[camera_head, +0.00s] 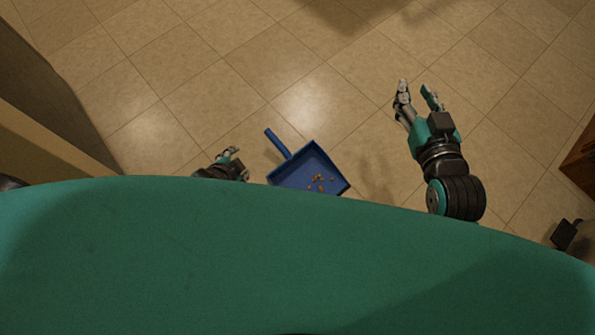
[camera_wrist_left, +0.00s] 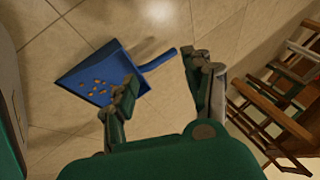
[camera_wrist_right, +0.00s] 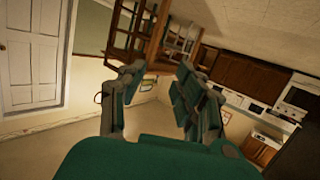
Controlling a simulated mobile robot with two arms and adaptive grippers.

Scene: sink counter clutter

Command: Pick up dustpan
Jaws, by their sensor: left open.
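A blue dustpan (camera_head: 281,178) lies on the tiled floor in the head view, its handle pointing up and left. Several small orange-brown bits lie in its pan. My left gripper (camera_head: 232,155) is low, left of the dustpan, and partly hidden by my green body. In the left wrist view the dustpan (camera_wrist_left: 75,78) lies beyond the open fingers of my left gripper (camera_wrist_left: 165,85), its handle reaching toward the gap between them; the fingers look apart from it. My right gripper (camera_head: 418,90) is open and empty, to the right of the dustpan. It also shows open in the right wrist view (camera_wrist_right: 155,85).
The floor (camera_head: 230,100) around the dustpan is clear. A wall or cabinet side (camera_head: 45,130) stands at the left. Wooden furniture (camera_head: 580,160) is at the right edge. Wooden chairs (camera_wrist_left: 275,110) stand at the right in the left wrist view.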

